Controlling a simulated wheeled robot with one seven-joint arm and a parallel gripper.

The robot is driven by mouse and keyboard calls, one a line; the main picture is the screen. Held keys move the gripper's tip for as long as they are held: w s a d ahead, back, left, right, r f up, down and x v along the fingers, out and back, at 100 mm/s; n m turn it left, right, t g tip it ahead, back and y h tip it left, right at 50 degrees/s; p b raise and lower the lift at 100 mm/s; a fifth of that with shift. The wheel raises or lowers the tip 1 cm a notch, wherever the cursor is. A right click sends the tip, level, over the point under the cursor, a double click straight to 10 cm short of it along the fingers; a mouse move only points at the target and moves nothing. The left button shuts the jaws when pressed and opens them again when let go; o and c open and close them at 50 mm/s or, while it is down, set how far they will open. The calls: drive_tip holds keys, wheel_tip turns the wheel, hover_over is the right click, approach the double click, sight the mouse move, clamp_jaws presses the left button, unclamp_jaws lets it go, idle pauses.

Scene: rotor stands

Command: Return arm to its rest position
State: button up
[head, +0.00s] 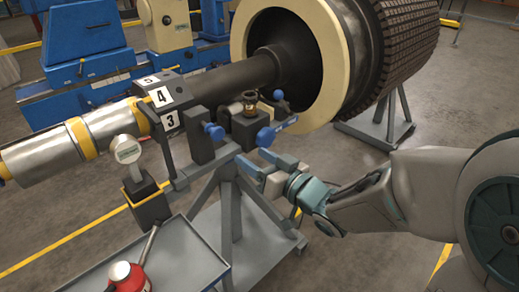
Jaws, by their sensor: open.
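My arm reaches in from the right of the head view. My gripper (260,162) is open, with its two fingers apart and pointing left. No held thing shows between them. It is just below and in front of a dark block with blue knobs (265,137) on the rotor stand. The picture does not clearly show whether a finger touches the stand. A small brass-coloured part (250,103) sits on top of the dark block, above my gripper.
A rotor shaft (215,86) crosses above the stand (230,190). Blue machinery (85,40) is behind. Open floor (375,265) lies below my arm.

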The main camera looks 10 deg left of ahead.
drive_tip(key=w+d+m+h+p, duration=0.2)
drive_tip(key=d+m+h+p, duration=0.35)
drive_tip(key=d+h, duration=1.05)
drive_tip(key=s+d+r+m+g+p, duration=0.1)
drive_tip(key=s+d+g, duration=0.3)
drive_tip(key=s, duration=0.4)
drive_tip(key=s+d+r+m+g+y+p, duration=0.1)
drive_tip(key=s+d+g+p, duration=0.1)
drive_tip(key=s, duration=0.6)
drive_tip(key=shift+d+g, duration=0.9)
drive_tip(key=shift+d, duration=0.3)
